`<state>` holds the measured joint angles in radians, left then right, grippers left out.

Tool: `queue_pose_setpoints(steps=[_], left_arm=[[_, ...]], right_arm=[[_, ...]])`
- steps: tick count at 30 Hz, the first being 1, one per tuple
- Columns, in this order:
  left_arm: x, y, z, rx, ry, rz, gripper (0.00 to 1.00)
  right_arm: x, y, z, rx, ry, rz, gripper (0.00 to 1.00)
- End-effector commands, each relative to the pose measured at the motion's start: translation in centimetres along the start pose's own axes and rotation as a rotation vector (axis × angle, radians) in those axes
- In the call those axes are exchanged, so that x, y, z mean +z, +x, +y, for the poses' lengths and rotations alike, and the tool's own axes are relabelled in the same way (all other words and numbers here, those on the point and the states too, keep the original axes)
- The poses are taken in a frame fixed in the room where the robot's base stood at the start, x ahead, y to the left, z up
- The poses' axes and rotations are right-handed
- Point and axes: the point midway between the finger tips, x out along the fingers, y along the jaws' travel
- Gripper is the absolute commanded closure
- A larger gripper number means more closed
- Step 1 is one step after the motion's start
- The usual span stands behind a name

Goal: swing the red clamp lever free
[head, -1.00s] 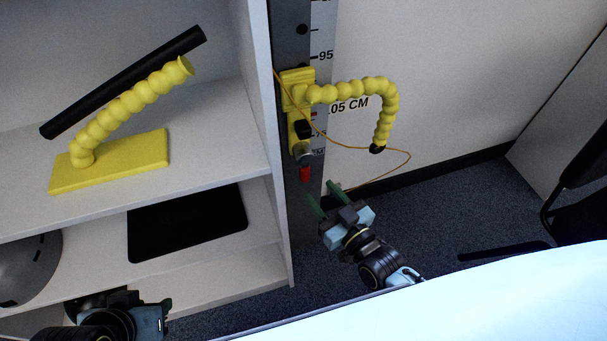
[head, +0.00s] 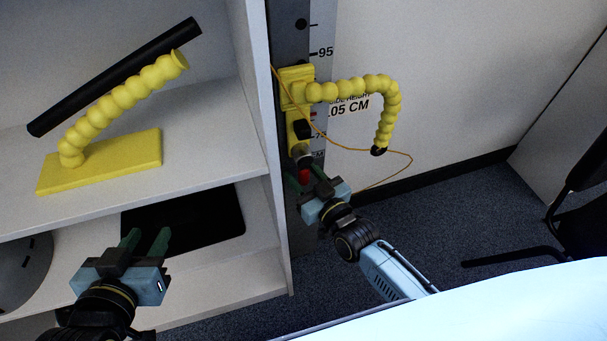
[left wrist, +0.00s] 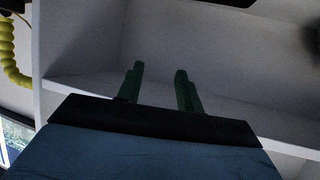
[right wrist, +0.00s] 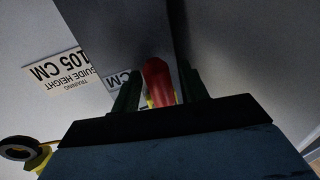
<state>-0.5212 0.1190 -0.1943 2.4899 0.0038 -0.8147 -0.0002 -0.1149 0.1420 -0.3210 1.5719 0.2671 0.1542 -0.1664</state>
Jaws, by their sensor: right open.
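The red clamp lever (head: 304,175) hangs below the yellow clamp (head: 298,128) on the upright post. In the right wrist view the red lever (right wrist: 158,82) stands between the two green fingers. My right gripper (head: 305,182) is open around the lever; whether a finger touches it I cannot tell. The right gripper's fingers also show in the right wrist view (right wrist: 160,92). My left gripper (head: 146,240) is open and empty in front of the lower shelf. Its fingers show apart with nothing between them in the left wrist view (left wrist: 158,85).
A yellow segmented arm (head: 384,100) reaches right from the clamp, with a thin orange cord (head: 345,147) looping below. Left, a shelf holds a yellow stand (head: 100,162) and a black tube (head: 115,75). A black panel (head: 200,220) lies on the lower shelf. Carpet right is mostly open.

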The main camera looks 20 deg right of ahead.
Motion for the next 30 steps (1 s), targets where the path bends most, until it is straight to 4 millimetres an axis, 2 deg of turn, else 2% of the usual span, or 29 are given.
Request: queue_pose_setpoints(steps=[4,14,25,30], left_arm=[[0.0,0.0,0.0,0.000,0.000,0.000,0.64],[0.0,0.0,0.0,-0.001,0.000,-0.002,0.64],[0.3,-0.1,-0.1,-0.002,0.000,-0.025,0.64],[2.6,-0.7,-0.5,-0.013,-0.002,-0.161,0.64]], right_arm=[[0.0,0.0,0.0,0.000,0.000,0.000,0.57],[0.0,0.0,0.0,0.000,0.000,0.000,1.00],[-0.1,-0.1,0.2,0.003,-0.008,-0.002,1.00],[-0.2,-0.4,0.6,0.011,-0.032,-0.008,1.00]])
